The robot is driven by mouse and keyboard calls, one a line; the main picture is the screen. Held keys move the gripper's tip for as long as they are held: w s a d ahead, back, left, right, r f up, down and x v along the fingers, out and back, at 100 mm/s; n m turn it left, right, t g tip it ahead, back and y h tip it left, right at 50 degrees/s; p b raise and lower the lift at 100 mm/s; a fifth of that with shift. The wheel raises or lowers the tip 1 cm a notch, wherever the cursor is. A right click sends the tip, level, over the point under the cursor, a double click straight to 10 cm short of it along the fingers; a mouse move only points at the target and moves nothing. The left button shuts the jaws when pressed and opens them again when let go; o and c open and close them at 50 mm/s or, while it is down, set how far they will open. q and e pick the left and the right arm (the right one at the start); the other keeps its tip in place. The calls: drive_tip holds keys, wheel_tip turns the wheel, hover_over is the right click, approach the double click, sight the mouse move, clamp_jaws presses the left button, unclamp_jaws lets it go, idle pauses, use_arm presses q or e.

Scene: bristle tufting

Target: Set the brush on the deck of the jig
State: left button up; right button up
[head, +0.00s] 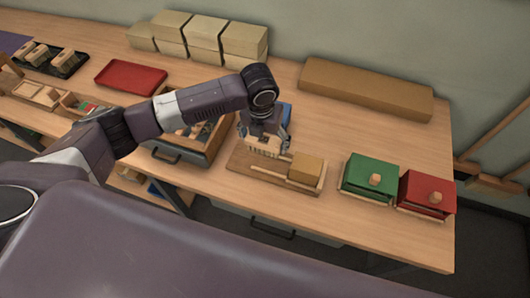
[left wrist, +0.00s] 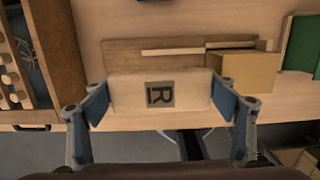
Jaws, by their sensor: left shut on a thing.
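The jig also shows behind the brush in the left wrist view (left wrist: 125,57). A tan block (head: 306,169) stands at the jig's right end, beside thin rails. My right gripper is not in view.
A green box (head: 370,173) and a red box (head: 427,193) with knobs stand right of the jig. A wooden tray of pegs (left wrist: 61,60) is to the left. A long brown box (head: 365,90) lies behind. A red tray (head: 131,77) sits farther left.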

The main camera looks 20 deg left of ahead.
sight(265, 160)
use_arm(q)
wheel_tip(265, 160, down, 3)
drive_tip(key=shift+f, duration=0.15)
wheel_tip(265, 160, down, 4)
drive_tip(key=shift+f+p, duration=0.2)
drive_tip(key=shift+p, duration=0.3)
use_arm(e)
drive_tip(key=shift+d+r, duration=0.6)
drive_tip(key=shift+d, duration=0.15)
use_arm(q)
drive_tip(key=o, duration=1.1)
drive_tip(key=shift+f, duration=0.1)
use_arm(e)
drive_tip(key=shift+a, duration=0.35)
